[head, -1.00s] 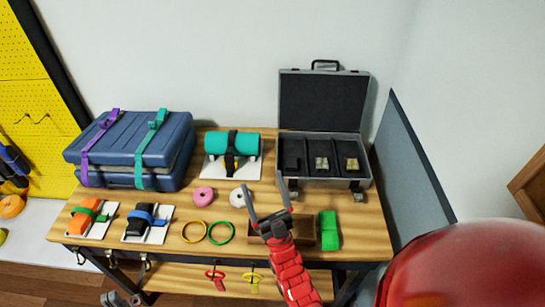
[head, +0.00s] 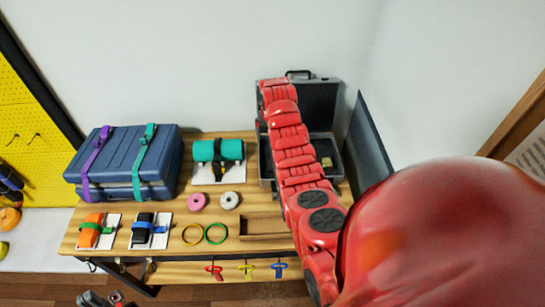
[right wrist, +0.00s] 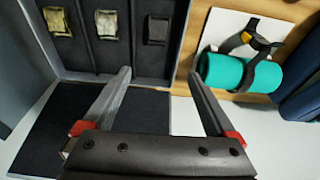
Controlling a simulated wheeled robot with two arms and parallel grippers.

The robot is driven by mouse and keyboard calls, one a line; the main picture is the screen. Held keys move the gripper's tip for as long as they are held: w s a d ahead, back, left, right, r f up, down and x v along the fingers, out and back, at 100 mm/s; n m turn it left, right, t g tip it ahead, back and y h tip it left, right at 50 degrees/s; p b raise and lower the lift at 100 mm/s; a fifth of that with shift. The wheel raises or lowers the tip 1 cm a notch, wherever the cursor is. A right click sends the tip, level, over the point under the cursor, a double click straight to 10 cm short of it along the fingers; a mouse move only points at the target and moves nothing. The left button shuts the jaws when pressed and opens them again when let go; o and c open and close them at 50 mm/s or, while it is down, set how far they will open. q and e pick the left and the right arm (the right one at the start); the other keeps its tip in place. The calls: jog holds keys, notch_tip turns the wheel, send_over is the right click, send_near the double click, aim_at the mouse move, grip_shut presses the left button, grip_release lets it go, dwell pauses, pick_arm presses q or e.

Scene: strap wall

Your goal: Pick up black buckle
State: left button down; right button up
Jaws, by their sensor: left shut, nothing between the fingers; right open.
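The black buckle (right wrist: 157,30) lies in one compartment of the grey case, in the right wrist view. My right gripper (right wrist: 160,75) is open and empty, with its fingers apart over the case near the buckle's compartment; the buckle is beyond the gap between the fingertips. In the head view my red right arm reaches over the case (head: 338,170) and hides the buckle and the right gripper. My left gripper (head: 97,298) is low at the bottom left, in front of the table, shut and empty.
Two metal buckles (right wrist: 106,22) (right wrist: 58,20) lie in the neighbouring compartments. The open lid (right wrist: 60,125) stands behind the case. A blue suitcase (head: 125,165) is at the left, a grey panel (head: 368,150) at the right.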

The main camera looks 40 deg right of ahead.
jog(key=s+r, duration=0.1)
jog(key=g, duration=0.1)
send_near(272, 162)
jog(key=f+b, duration=0.1)
jog(key=b, duration=0.2)
jog(key=f+b, duration=0.2)
jog(key=b, duration=0.1)
jog(key=shift+s+d+f+b, duration=0.1)
jog(key=shift+d+b, duration=0.2)
jog(key=shift+b, duration=0.1)
jog(key=f+b, duration=0.2)
jog(key=b, duration=0.1)
jog(key=f+b, duration=0.4)
jog(key=b, duration=0.1)
jog(key=shift+w+d+b, duration=0.2)
jog(key=shift+w+b, duration=0.15)
jog(key=shift+w, duration=0.05)
jog(key=shift+r, duration=0.1)
grip_shut()
jog(key=shift+r, duration=0.1)
